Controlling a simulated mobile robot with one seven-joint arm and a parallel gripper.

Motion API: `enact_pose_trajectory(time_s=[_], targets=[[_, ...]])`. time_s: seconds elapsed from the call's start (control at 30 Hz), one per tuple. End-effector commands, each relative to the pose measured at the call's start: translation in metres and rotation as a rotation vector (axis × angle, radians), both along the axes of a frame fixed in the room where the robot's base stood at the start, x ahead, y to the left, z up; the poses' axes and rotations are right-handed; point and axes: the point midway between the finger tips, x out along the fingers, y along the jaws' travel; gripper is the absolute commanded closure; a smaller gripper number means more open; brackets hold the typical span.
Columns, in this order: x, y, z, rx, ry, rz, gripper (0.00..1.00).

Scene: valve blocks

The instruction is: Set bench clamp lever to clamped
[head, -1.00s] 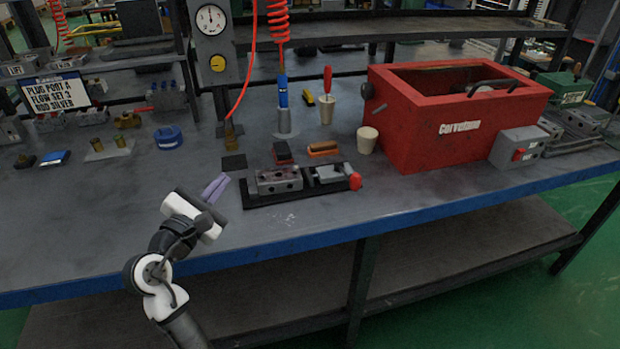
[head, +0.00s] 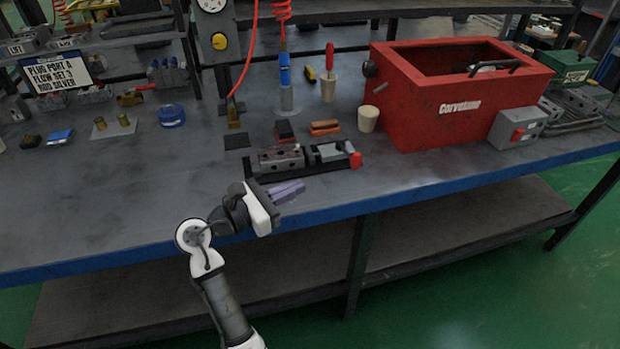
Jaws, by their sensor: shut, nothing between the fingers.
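The bench clamp has a long black base (head: 262,174) near the bench's front edge. A grey metal valve block (head: 281,158) sits on its left part, and a grey clamp body (head: 328,152) on its right part. The clamp lever's red knob (head: 355,160) shows at the right end of the base, low and facing the front. The lever's arm is too small to make out clearly. My gripper (head: 301,186), with purple fingers, is shut and empty. It appears in front of the clamp base, left of the red knob and apart from it.
A red Corvetame-like lettered tank (head: 440,125) stands right of the clamp, with a grey switch box (head: 516,128) at its corner. A beige cup (head: 368,119), an orange-brown block (head: 324,127) and a blue tool in a stand (head: 285,85) are behind. The bench front left is clear.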

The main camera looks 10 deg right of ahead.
Motion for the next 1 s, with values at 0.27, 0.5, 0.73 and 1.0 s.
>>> enact_pose_trajectory(time_s=[0.27, 0.5, 0.73, 1.0], targets=[[0.019, -0.055, 0.001, 0.0, -0.001, -0.005, 1.0], [0.035, -0.097, 0.001, 0.001, -0.001, -0.003, 1.0], [0.042, -0.117, 0.0, 0.001, -0.001, -0.001, 1.0], [0.043, -0.119, 0.0, 0.0, -0.001, 0.0, 1.0]])
